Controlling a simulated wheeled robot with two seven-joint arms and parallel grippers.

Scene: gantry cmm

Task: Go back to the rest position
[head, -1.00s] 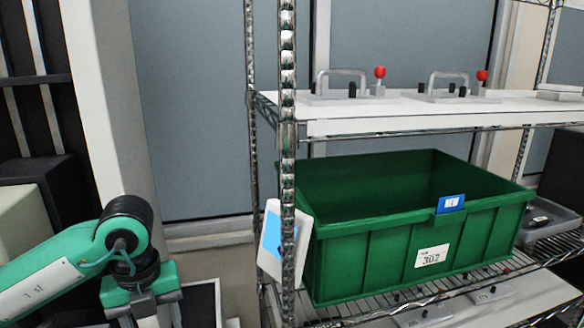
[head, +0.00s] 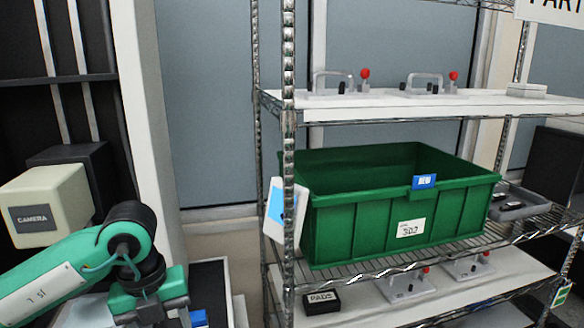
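My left arm comes in from the lower left, green with black joints. My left gripper (head: 158,318) points down at the bottom edge; its fingers are mostly cut off by the frame, so its opening cannot be judged. My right gripper is out of the picture. No object is seen in either hand.
A wire shelf rack holds a green bin (head: 375,218) on its middle shelf. Clamp fixtures (head: 430,82) stand on the top shelf and others lower down, beside a black PADS box (head: 322,301). A camera box (head: 47,207) is at left. A tag (head: 279,210) hangs on the rack post.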

